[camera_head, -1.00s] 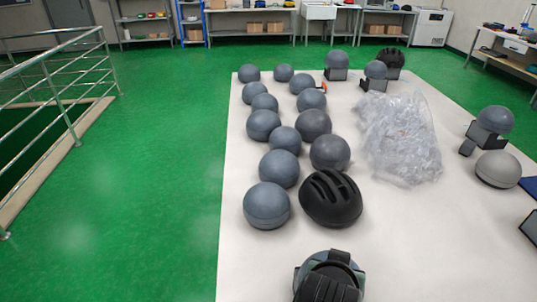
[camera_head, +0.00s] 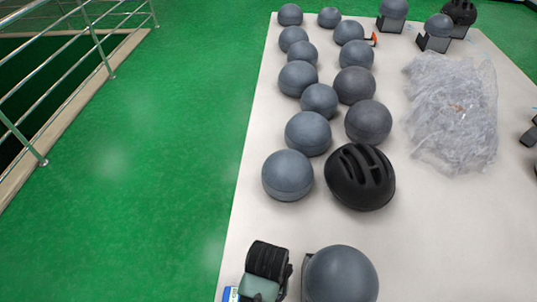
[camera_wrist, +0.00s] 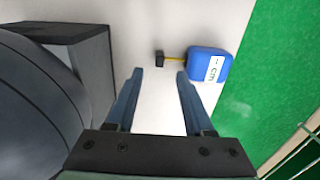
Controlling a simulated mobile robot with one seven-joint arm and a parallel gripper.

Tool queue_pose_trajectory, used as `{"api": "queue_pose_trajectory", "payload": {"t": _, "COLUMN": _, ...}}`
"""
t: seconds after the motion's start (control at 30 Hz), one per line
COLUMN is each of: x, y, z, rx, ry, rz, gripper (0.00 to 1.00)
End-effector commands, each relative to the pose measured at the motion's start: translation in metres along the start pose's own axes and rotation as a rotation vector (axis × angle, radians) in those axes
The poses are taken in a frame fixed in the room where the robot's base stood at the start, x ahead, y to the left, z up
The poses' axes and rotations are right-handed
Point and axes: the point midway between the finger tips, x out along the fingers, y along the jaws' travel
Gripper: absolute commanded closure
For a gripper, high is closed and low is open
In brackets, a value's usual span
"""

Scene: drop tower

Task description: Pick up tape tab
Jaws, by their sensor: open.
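In the wrist view, a blue tape measure (camera_wrist: 207,66) with a white label lies on the pale table top. A short yellow strip of tape sticks out of its left side and ends in a small dark tape tab (camera_wrist: 160,58). My gripper (camera_wrist: 160,74) is open and empty. Its two fingers point toward the tab, which shows between and just beyond the fingertips. I cannot tell the height of the fingertips above the table. In the head view, part of the tape measure (camera_head: 231,293) shows at the bottom edge beside my dark wrist, and the fingertips are hidden.
A grey dome on a dark stand (camera_head: 341,275) stands close beside my gripper; it fills the left of the wrist view (camera_wrist: 40,95). A black helmet (camera_head: 360,177), rows of grey balls (camera_head: 288,175) and a clear plastic heap (camera_head: 452,115) stand farther back. Green floor lies left.

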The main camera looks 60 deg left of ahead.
Motion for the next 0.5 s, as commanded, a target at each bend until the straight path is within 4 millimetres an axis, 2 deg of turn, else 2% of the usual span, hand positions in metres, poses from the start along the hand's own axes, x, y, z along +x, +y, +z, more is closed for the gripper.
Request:
{"api": "queue_pose_trajectory", "payload": {"t": 0.1, "x": 0.014, "y": 0.000, "z": 0.000, "rx": 0.001, "ry": -0.001, "rz": 0.000, "gripper": 0.47}}
{"api": "queue_pose_trajectory", "payload": {"t": 0.27, "x": 0.022, "y": 0.000, "z": 0.000, "rx": 0.001, "ry": 0.000, "rz": 0.000, "gripper": 0.47}}
{"api": "queue_pose_trajectory", "payload": {"t": 0.5, "x": 0.055, "y": 0.000, "z": 0.002, "rx": 0.001, "ry": -0.001, "rz": 0.000, "gripper": 0.47}}
